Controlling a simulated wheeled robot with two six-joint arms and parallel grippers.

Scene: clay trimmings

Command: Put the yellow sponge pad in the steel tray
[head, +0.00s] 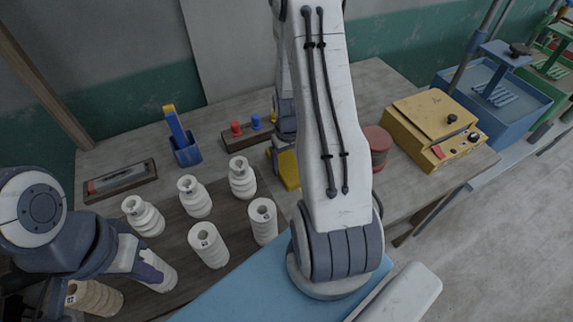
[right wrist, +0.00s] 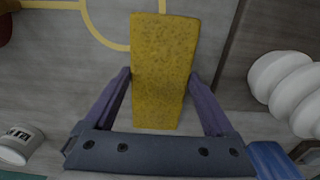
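The yellow sponge pad (right wrist: 162,70) lies lengthwise between my right gripper's two purple fingers (right wrist: 160,82) in the right wrist view. The fingertips are spread on either side, close to its long edges; whether they touch it I cannot tell. In the head view the pad (head: 289,170) shows beside my right arm, which hides part of it and most of my right gripper. My left gripper (head: 152,266) is at the lower left of the head view, beside a white ribbed piece; its opening is unclear. I cannot make out a steel tray for certain in either view.
Several white ribbed pieces (head: 209,246) stand on a dark board left of my right arm. A blue holder (head: 187,152), a red round container (head: 377,147) and a yellow box (head: 430,125) stand on the bench. A yellow outline (right wrist: 92,30) marks the surface near the sponge.

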